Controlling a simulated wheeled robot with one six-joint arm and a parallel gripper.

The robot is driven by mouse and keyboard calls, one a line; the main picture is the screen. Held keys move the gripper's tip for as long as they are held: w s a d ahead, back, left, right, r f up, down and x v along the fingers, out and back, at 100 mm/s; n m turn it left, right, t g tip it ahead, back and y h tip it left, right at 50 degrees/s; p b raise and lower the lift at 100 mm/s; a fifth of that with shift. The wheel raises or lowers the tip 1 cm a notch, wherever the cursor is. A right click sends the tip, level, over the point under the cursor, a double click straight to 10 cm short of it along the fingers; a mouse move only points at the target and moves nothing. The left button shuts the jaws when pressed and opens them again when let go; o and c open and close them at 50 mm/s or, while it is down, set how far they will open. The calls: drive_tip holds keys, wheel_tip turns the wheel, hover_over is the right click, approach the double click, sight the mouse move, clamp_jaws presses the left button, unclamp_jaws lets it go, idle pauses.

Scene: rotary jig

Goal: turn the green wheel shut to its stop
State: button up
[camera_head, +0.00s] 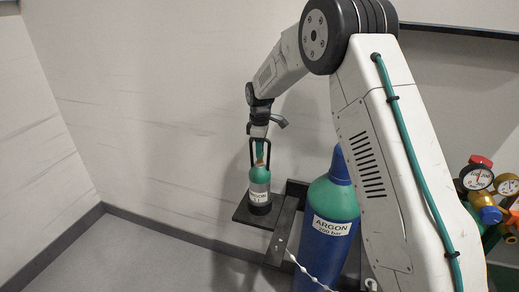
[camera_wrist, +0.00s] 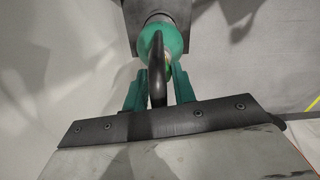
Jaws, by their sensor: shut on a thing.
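A small green-topped argon bottle (camera_head: 260,183) stands upright on a dark shelf, with a black guard loop (camera_head: 268,152) rising over its neck. My gripper (camera_head: 260,157) points down at the top of this bottle, its green fingers within the outline of the guard. In the wrist view my gripper (camera_wrist: 159,84) has one green finger on each side of the black guard bar (camera_wrist: 157,62). A small patch of brighter green, seemingly the green wheel (camera_wrist: 168,70), shows between the fingertips. My gripper appears shut on it. The guard bar and fingers hide most of the wheel.
A large blue argon cylinder (camera_head: 328,220) with a green shoulder stands right of the dark shelf (camera_head: 243,214). Gauges (camera_head: 477,178) and valve fittings are at the far right. A pale wall is close behind the bottle. The floor at left is clear.

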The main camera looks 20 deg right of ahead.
drive_tip(key=shift+m, duration=1)
drive_tip(key=o, duration=1)
drive_tip(key=shift+r, duration=0.15)
wheel_tip(320, 180, up, 7)
drive_tip(key=shift+w, duration=0.1)
drive_tip(key=shift+r, duration=0.3)
